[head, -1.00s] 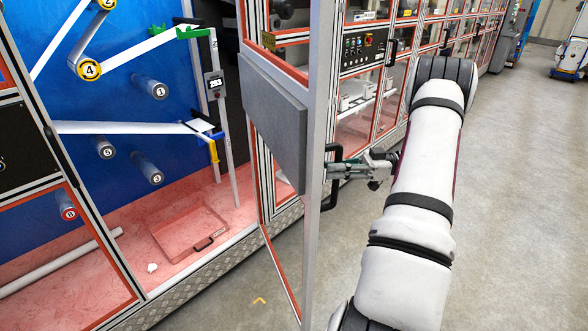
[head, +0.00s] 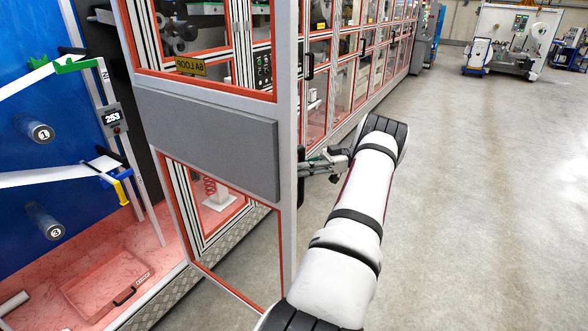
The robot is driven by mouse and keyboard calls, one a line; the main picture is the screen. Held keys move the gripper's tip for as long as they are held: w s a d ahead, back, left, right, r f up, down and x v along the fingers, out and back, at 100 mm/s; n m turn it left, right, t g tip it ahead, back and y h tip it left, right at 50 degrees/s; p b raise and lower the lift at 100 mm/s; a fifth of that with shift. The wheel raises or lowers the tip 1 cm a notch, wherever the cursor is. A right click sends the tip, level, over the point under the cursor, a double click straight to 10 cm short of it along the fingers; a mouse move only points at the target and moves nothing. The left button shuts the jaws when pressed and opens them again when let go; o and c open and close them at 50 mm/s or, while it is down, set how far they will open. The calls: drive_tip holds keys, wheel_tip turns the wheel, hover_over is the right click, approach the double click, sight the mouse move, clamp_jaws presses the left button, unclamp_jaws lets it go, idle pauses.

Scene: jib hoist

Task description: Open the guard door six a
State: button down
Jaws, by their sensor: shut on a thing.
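The guard door (head: 289,100) stands swung out from the machine front, with clear panes in red edging and a grey middle panel (head: 205,140). Its pale metal edge post faces me. A yellow label (head: 190,66), which seems to read 6A LOOP, shows near the door's upper pane. My gripper (head: 312,165) is at the right side of this post at mid height, shut on the door handle (head: 302,157). The post and gripper hide much of the handle. The bay (head: 30,180) left of the door is open to view.
Inside the bay are numbered rollers (head: 37,130), a white web and a reddish tray (head: 95,283). A row of closed guard panels (head: 340,75) runs away behind the door. Grey floor (head: 470,200) to the right is clear. Wheeled equipment (head: 505,40) stands far back right.

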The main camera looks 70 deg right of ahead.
drive_tip(key=shift+s+d, duration=0.1)
drive_tip(key=shift+s, duration=0.25)
drive_tip(key=c, duration=1.8)
unclamp_jaws()
drive_tip(key=shift+w, duration=0.1)
drive_tip(key=shift+r, duration=0.1)
